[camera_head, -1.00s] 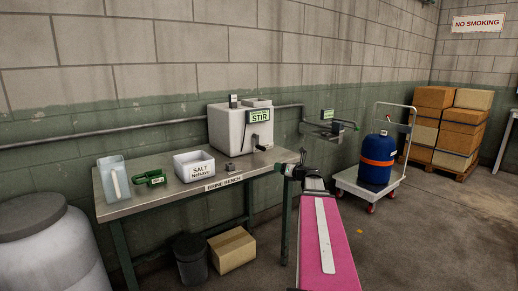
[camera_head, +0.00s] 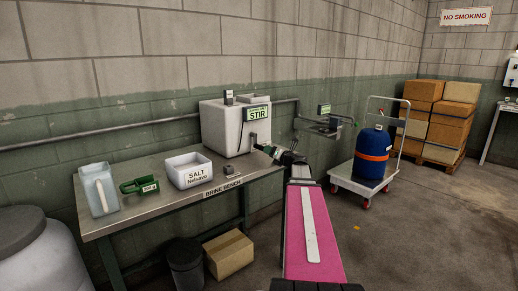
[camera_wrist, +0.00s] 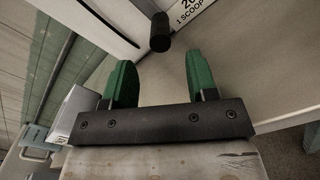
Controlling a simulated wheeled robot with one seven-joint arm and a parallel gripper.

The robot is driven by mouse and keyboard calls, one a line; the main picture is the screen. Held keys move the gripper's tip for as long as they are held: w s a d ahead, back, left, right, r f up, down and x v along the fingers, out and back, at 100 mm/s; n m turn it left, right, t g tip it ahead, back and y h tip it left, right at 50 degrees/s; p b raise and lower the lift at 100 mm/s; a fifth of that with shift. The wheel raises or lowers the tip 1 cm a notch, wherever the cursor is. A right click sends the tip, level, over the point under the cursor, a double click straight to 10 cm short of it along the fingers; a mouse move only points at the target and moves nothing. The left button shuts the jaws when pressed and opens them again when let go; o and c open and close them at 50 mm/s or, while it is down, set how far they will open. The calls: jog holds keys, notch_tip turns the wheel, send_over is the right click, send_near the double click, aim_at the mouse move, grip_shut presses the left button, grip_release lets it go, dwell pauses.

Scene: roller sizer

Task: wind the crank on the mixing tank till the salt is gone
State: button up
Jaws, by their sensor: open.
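The mixing tank (camera_head: 222,130) is a white box at the back of the brine bench, with a green-edged STIR sign (camera_head: 258,112). My gripper (camera_head: 268,150) is at the tank's front right corner, where it hides much of the crank. In the wrist view my gripper (camera_wrist: 160,72) is open, with two green fingers apart and nothing between them. The black crank handle (camera_wrist: 160,32) lies just beyond the fingertips, roughly in line with the gap. The tank's inside and any salt in it cannot be seen.
On the brine bench (camera_head: 135,212) stand a white SALT bin (camera_head: 189,170), a green-handled tool (camera_head: 140,187) and a clear jug (camera_head: 97,190). A trolley (camera_head: 362,187) with a blue drum (camera_head: 372,155) stands to the right. Open floor lies at the front right.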

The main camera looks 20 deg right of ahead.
aim_at(260, 147)
jog(key=x, duration=0.8)
jog(key=shift+w+a, duration=0.1)
jog(key=shift+w, duration=0.2)
jog(key=c, duration=0.9)
